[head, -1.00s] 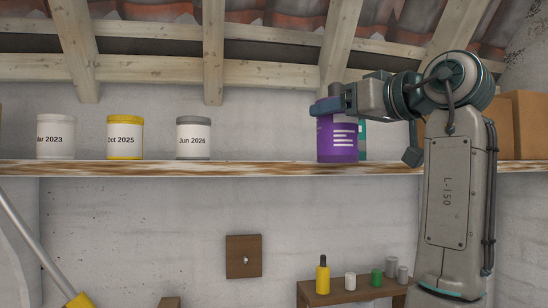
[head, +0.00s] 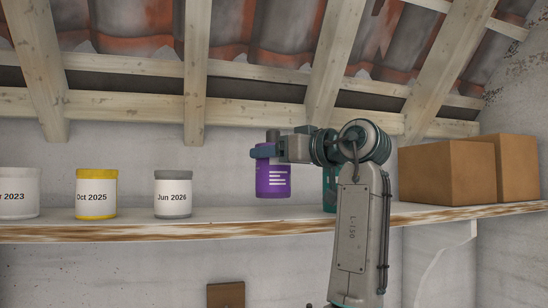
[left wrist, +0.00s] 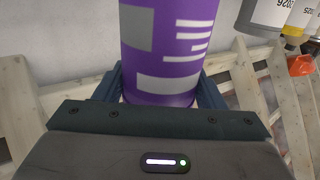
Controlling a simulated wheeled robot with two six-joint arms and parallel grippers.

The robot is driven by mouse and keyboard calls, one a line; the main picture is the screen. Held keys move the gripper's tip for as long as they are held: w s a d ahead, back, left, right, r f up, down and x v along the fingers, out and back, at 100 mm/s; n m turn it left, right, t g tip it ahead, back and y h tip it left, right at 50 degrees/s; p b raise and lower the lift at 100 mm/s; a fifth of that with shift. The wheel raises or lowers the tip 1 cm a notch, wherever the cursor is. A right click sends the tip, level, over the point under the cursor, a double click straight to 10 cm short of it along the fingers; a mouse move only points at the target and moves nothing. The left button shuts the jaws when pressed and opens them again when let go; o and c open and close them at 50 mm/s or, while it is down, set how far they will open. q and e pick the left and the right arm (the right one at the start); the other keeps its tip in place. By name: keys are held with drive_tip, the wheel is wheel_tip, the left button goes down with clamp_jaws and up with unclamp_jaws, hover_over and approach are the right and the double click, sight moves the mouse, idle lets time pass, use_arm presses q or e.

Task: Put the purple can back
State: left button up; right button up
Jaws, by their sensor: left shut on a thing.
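The purple can (head: 272,182) has white label stripes. My left gripper (head: 268,151) is shut around its upper part and holds it upright. Its base appears a little above the shelf (head: 230,231), with white wall showing beneath it. In the left wrist view the purple can (left wrist: 172,50) sits between the two dark fingers (left wrist: 160,90), and its far end is cut off by the frame. My right gripper is not in view.
Left on the shelf stand a white-lidded jar (head: 16,196), a yellow "Oct 2025" jar (head: 96,197) and a grey-lidded "Jun 2026" jar (head: 173,197). A teal object (head: 329,190) is mostly hidden behind my arm. Cardboard boxes (head: 447,175) stand at right. Sloping rafters hang above.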

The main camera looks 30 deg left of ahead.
sight(276, 171)
use_arm(q)
drive_tip(key=shift+w+a+r, duration=0.1)
drive_tip(key=shift+w+a, duration=0.2)
drive_tip(key=shift+w, duration=0.1)
wheel_tip(276, 171, down, 3)
drive_tip(key=p, duration=0.2)
drive_tip(key=shift+d+p, duration=0.1)
drive_tip(key=shift+p, duration=0.25)
drive_tip(key=shift+f, duration=0.35)
drive_tip(key=o, duration=1.4)
drive_tip(key=shift+f, duration=0.1)
